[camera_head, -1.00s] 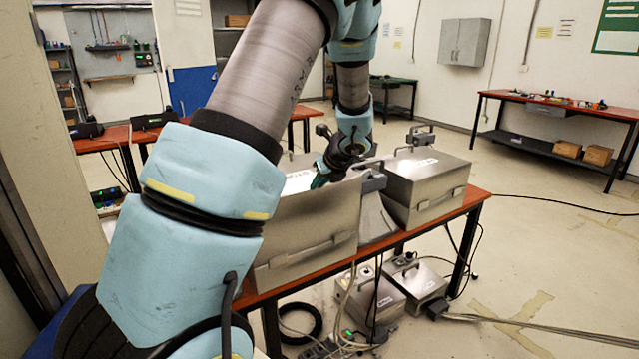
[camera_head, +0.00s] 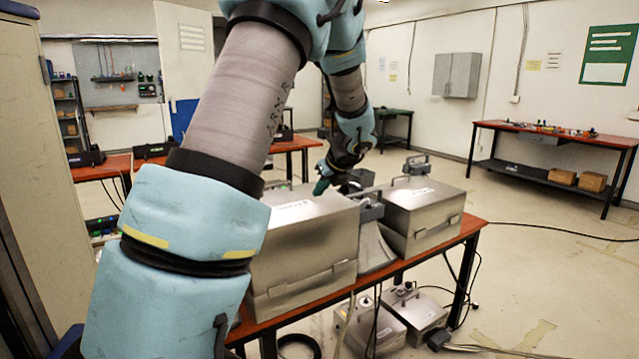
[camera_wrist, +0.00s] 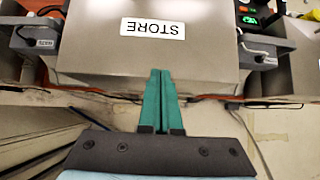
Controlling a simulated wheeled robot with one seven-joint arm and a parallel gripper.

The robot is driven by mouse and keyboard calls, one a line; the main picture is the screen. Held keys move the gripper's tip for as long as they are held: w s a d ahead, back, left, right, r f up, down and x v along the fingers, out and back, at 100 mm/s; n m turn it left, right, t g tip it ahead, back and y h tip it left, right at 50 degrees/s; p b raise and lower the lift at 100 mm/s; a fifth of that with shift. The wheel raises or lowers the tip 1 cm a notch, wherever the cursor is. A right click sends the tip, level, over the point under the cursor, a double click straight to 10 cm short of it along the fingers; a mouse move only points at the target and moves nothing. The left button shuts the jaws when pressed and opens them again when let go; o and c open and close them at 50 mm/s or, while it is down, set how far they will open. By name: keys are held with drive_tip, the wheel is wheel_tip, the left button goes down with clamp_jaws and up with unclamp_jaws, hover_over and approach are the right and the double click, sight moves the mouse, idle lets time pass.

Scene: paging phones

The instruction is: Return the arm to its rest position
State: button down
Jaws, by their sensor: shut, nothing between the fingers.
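My gripper (camera_head: 321,186) hangs at the end of my arm, above the top of the left metal box (camera_head: 305,245) in the head view. In the wrist view its two teal fingers (camera_wrist: 160,74) lie together with nothing between them. They point toward a grey metal box (camera_wrist: 90,55) with a white label (camera_wrist: 153,28) reading STORE, upside down in this view. My blue and grey arm reaches from the lower left of the head view, bends at the top and comes down to the gripper. It hides part of the left box and the room behind.
A second metal box (camera_head: 425,205) stands to the right on the same red-topped table (camera_head: 468,229), with a grey handset (camera_head: 371,208) between the boxes. More metal cases (camera_head: 415,308) and cables lie on the floor below. A tall cabinet (camera_head: 50,170) stands close at left. Floor at right is mostly open.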

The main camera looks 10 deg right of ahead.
drive_tip(key=s+a+f+n+g+h, duration=0.1)
drive_tip(key=s+a+f+n+g, duration=0.1)
drive_tip(key=s+a+n, duration=0.3)
drive_tip(key=s+a+f+n+g+h, duration=0.1)
drive_tip(key=s+a+n, duration=0.4)
drive_tip(key=s+n, duration=0.8)
drive_tip(key=s+a+f+n+g+h, duration=0.1)
drive_tip(key=s+a+f+n+g, duration=0.1)
drive_tip(key=s+a+n, duration=0.3)
drive_tip(key=s+n, duration=0.4)
drive_tip(key=n, duration=0.3)
drive_tip(key=shift+s+a+f+g+h, duration=0.15)
drive_tip(key=shift+a+f+g+h, duration=0.15)
drive_tip(key=shift+f+g, duration=0.1)
